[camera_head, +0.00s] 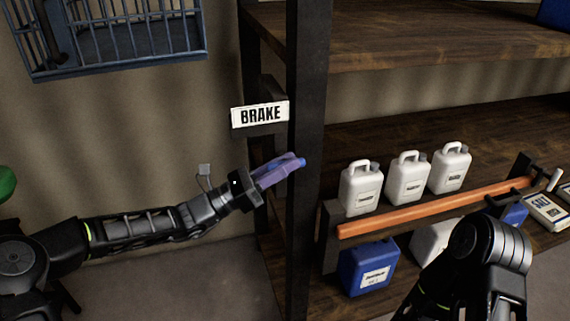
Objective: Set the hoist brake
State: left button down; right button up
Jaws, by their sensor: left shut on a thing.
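A white sign reading BRAKE (260,114) is fixed to a dark plate beside the dark upright post of the shelving. Just below it is a brake lever with a blue end (301,162). My left gripper (279,171), with purplish fingers, reaches in from the left and is shut on the lever. The fingers hide most of the lever, and its pivot cannot be made out.
Wooden shelving fills the right side. Its shelf holds white jugs (407,177) behind an orange bar (440,207), with a blue container (368,267) below. A salt package (546,212) lies far right. A blue barred cage (120,45) hangs upper left.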

pick_arm(q)
jog(key=shift+r, duration=0.1)
jog(key=shift+r+g+y+p, duration=0.25)
jog(key=shift+g+y+p, duration=0.35)
jog(key=shift+p, duration=0.65)
jog(key=shift+g+y+p, duration=0.3)
jog(key=shift+y+p, duration=0.65)
jog(key=shift+y, duration=0.15)
jog(key=shift+d+m+g+y, duration=0.1)
jog(key=shift+m+g+y, duration=0.25)
jog(key=shift+y, duration=0.45)
jog(key=g+y, duration=0.1)
jog(key=y, duration=0.1)
jog(key=g+y, duration=0.1)
jog(key=y, duration=0.2)
jog(key=shift+w+d, duration=0.1)
jog(key=shift+d, duration=0.05)
jog(key=y, duration=0.2)
jog(key=shift+g+y, duration=0.25)
jog(key=shift+y, duration=0.05)
jog(key=shift+f+g+y, duration=0.15)
jog(key=shift+g+y, duration=0.35)
jog(key=shift+y, duration=0.8)
jog(key=shift+f, duration=0.1)
